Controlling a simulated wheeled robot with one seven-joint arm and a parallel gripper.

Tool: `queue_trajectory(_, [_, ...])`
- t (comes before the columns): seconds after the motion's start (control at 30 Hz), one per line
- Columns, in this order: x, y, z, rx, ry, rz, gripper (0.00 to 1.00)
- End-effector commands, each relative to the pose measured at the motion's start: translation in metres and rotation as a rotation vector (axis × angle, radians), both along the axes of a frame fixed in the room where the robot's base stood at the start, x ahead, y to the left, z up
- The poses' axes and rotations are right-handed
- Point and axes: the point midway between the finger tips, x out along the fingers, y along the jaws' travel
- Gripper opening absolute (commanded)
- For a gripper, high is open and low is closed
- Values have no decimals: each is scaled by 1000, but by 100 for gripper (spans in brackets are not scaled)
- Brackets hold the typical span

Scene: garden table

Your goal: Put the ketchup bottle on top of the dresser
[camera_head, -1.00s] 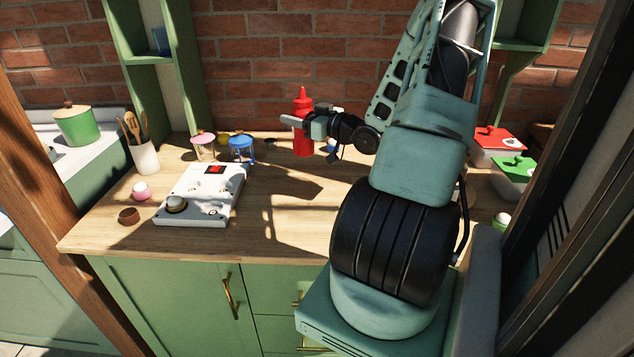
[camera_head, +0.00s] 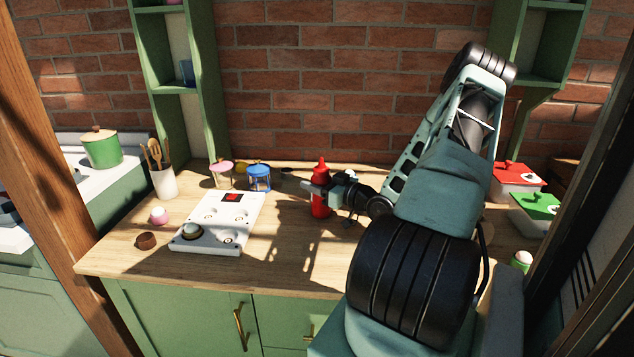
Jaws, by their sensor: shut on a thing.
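The red ketchup bottle (camera_head: 321,204) is upright at the middle of the wooden worktop (camera_head: 285,262), toward the back. My gripper (camera_head: 318,188) is shut on the bottle around its upper body, reaching in from the right. Part of the bottle is hidden behind the fingers. I cannot tell whether its base touches the wood. The worktop tops a green cabinet (camera_head: 185,315) with brass handles, which may be the dresser; no other dresser is clear in view.
A white board (camera_head: 232,220) with a red square and round recesses lies left of the bottle. Pink (camera_head: 221,172) and blue (camera_head: 259,177) lidded jars stand behind it. A utensil cup (camera_head: 164,183) is at left. Red-lidded (camera_head: 517,176) and green-lidded (camera_head: 540,206) boxes are at right. Green shelf posts stand at the back.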

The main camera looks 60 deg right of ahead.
Motion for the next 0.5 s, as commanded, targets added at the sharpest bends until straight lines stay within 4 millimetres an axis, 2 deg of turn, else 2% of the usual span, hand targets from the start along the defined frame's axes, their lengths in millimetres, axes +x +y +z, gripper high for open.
queue_trajectory(0.23, [0, 0, -3, 0, -1, 1, 14])
queue_trajectory(0.27, [0, 0, -4, 0, 0, 0, 54])
queue_trajectory(0.33, [0, 0, -3, 0, 0, 0, 73])
queue_trajectory(0.5, [0, 0, -2, 0, 0, 0, 73])
